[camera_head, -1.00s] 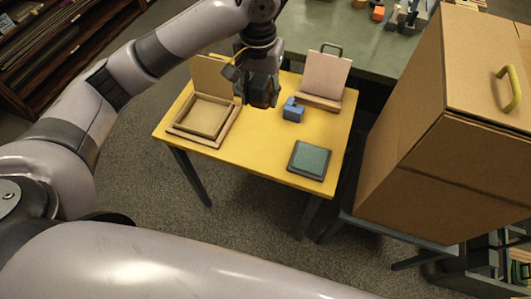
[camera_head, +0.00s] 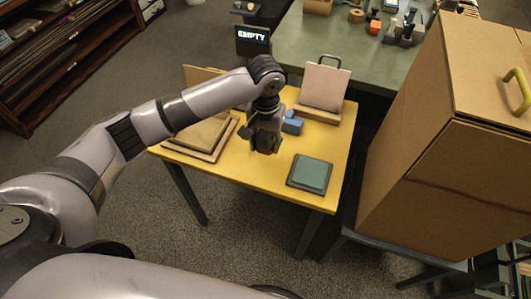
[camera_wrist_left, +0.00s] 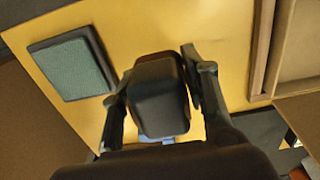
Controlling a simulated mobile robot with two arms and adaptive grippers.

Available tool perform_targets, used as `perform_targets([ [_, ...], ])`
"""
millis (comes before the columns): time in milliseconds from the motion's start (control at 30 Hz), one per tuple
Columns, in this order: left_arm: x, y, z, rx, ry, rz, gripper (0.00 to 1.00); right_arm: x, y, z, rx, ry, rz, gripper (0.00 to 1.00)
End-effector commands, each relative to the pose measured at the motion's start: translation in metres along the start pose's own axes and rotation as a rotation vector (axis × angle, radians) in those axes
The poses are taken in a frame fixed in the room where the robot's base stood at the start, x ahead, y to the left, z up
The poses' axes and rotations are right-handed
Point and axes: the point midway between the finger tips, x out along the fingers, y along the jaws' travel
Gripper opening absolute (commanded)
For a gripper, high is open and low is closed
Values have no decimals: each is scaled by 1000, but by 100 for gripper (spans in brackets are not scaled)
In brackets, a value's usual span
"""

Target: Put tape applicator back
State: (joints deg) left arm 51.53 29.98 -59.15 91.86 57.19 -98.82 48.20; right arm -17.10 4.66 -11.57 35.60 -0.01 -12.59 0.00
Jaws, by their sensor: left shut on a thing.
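My left gripper (camera_head: 264,138) is above the yellow table, pointing down, between the wooden tray and the green pad. It is shut on a dark, rounded block with a brown side, which I take for the tape applicator (camera_wrist_left: 160,97). In the left wrist view the block sits between the two fingers and hides part of a blue thing behind it. In the head view the arm and gripper partly cover the block. My right gripper is not in view.
The yellow table (camera_head: 245,178) holds a wooden tray (camera_head: 195,140), a green pad (camera_head: 311,173), a small blue object (camera_head: 293,124) and an upright pinkish board (camera_head: 324,87). A large cardboard box (camera_head: 440,150) stands right. A green table (camera_head: 330,40) with several tools is behind.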

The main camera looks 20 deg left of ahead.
Motion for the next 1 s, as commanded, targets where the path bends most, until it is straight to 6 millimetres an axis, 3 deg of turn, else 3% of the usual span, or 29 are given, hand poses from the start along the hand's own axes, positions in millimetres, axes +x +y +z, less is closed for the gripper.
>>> perform_targets([
  [300, 50, 0, 0, -1, -1, 0, 19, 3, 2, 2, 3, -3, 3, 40],
  [733, 56, 0, 0, -1, 0, 0, 19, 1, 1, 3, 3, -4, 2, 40],
  [767, 57, 0, 0, 0, 0, 0, 43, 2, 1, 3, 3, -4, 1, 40],
  [1000, 56, 0, 0, 0, 0, 0, 59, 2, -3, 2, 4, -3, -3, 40],
])
